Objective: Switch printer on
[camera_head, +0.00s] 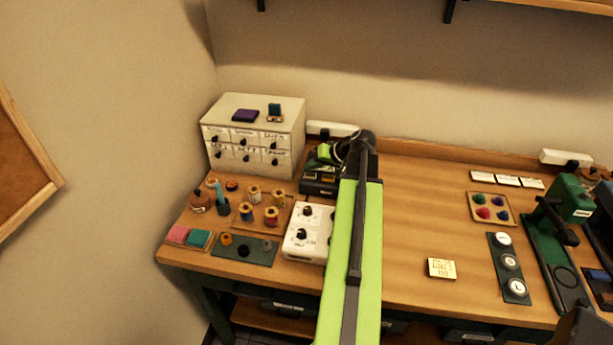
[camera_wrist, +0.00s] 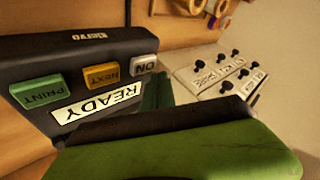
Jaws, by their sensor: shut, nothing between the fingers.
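The black printer (camera_wrist: 85,75) fills the left of the wrist view, upside down. It has a green PRINT button (camera_wrist: 37,92), an amber NEXT button (camera_wrist: 101,76) and a white ON button (camera_wrist: 144,65). Its white display (camera_wrist: 97,103) reads READY. In the head view the printer (camera_head: 318,184) stands at the table's back, partly hidden by my arm. My gripper (camera_head: 324,154) is shut and empty, over the printer there. In the wrist view its green and dark parts cover the bottom; I cannot tell whether it touches the printer.
A cream drawer cabinet (camera_head: 254,140) stands left of the printer. A white box with knobs (camera_head: 308,232) is in front of it, with thread spools (camera_head: 254,193) further left. A green press (camera_head: 560,222) stands far right.

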